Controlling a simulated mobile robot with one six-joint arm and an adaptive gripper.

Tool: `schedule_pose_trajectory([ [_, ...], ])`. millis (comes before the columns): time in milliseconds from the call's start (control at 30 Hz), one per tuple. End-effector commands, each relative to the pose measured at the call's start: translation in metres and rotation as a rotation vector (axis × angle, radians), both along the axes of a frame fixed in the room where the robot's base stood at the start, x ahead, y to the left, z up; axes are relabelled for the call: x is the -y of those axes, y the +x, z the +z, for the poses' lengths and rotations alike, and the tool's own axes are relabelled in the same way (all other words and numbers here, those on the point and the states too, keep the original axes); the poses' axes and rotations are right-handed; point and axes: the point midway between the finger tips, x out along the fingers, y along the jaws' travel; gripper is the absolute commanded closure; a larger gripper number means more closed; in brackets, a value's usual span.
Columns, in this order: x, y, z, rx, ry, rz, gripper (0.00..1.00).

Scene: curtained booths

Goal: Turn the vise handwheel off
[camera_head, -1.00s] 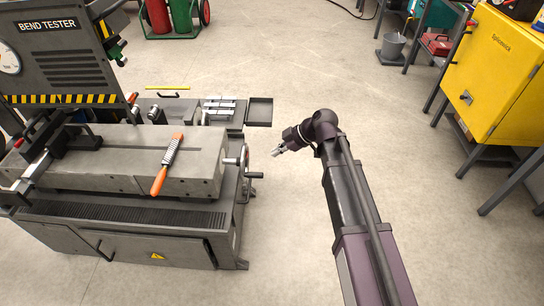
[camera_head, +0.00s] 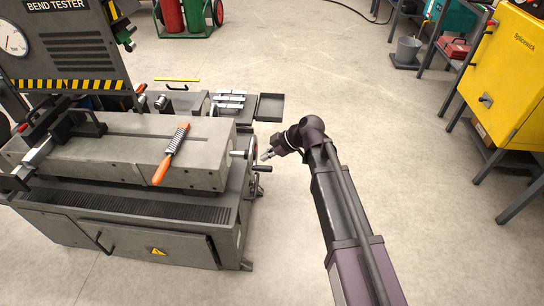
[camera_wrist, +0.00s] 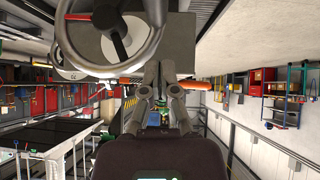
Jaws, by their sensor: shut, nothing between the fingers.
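The vise handwheel (camera_head: 252,157) is on the right end of the grey bench of the bend tester, seen nearly edge-on, with a dark crank handle low on it. In the wrist view the handwheel (camera_wrist: 100,70) is large at the upper left, a metal rim around a hub with a red mark on it. My gripper (camera_head: 266,156) is just right of the wheel in the head view. In the wrist view my gripper (camera_wrist: 158,68) has its fingers together and empty, close to the wheel's right rim. I cannot tell whether they touch.
A small dark tray (camera_head: 270,107) juts out behind the wheel. A yellow cabinet (camera_head: 505,75) stands at the right. The floor between is clear.

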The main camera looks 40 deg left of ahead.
Motion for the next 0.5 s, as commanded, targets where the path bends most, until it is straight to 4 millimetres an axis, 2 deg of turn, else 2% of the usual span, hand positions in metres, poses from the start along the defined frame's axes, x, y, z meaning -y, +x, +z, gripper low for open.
schedule_pose_trajectory([
  [33, 0.001, 0.001, -0.009, 0.0, 0.0, -0.001, 1.0],
  [200, 0.001, 0.002, -0.021, -0.001, 0.0, -0.001, 1.0],
  [500, 0.0, 0.003, -0.035, -0.001, 0.0, -0.001, 1.0],
])
